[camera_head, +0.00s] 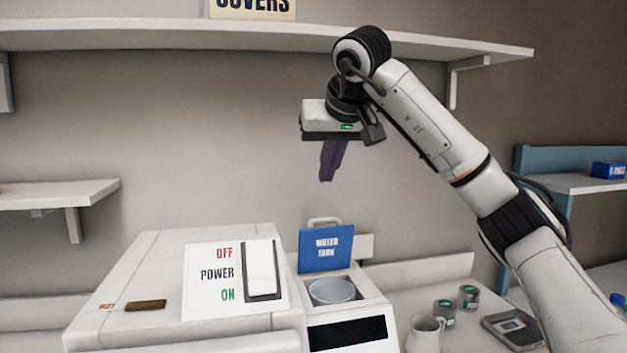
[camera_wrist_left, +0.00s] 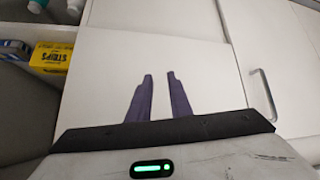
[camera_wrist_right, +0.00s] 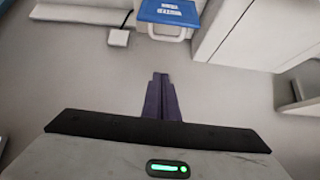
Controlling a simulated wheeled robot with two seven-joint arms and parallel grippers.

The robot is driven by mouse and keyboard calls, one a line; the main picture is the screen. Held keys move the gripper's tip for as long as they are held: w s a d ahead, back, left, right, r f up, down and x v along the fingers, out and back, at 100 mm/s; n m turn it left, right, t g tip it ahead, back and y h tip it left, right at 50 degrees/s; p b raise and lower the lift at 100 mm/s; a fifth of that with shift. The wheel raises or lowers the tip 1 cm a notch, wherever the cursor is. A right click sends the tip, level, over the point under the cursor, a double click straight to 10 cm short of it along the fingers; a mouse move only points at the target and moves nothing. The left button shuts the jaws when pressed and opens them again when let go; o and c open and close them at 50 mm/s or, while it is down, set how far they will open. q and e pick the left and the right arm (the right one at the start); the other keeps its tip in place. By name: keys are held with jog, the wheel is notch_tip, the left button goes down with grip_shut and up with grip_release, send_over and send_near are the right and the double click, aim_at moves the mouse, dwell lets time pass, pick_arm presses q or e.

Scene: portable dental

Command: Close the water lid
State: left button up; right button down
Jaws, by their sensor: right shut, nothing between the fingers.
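The blue water lid (camera_head: 326,249), marked "WATER TANK", stands upright at the back of the tank opening, with a pale handle on its upper edge. The round tank opening (camera_head: 332,291) in front of it is uncovered. The lid also shows at the top of the right wrist view (camera_wrist_right: 170,11). My right gripper (camera_head: 326,178) is above the lid, apart from it, with its purple fingers pointing down. Its fingers (camera_wrist_right: 160,78) are together and empty. My left gripper (camera_wrist_left: 158,74) shows only in the left wrist view, its fingers apart with nothing between them, over a white cabinet surface.
A white machine with a power switch (camera_head: 262,269) is left of the tank. A pitcher (camera_head: 425,334), small green-topped tins (camera_head: 468,296) and a scale (camera_head: 513,327) are at right. A long shelf (camera_head: 200,36) runs above. A yellow box (camera_wrist_left: 50,57) is near the left gripper.

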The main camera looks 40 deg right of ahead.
aim_at(323, 243)
pick_arm(q)
jog(key=shift+w+d, duration=0.1)
pick_arm(e)
jog(key=shift+w+d+f, duration=0.15)
jog(key=shift+w+f, duration=0.1)
jog(key=shift+f, duration=1.1)
jog(key=shift+w+d+f, duration=0.2)
jog(key=shift+f, duration=1.1)
jog(key=shift+w+d+f, duration=0.15)
jog(key=shift+w+f, duration=0.1)
jog(key=shift+f, duration=1.1)
pick_arm(q)
jog(key=shift+f, duration=0.15)
pick_arm(e)
jog(key=shift+a, duration=0.1)
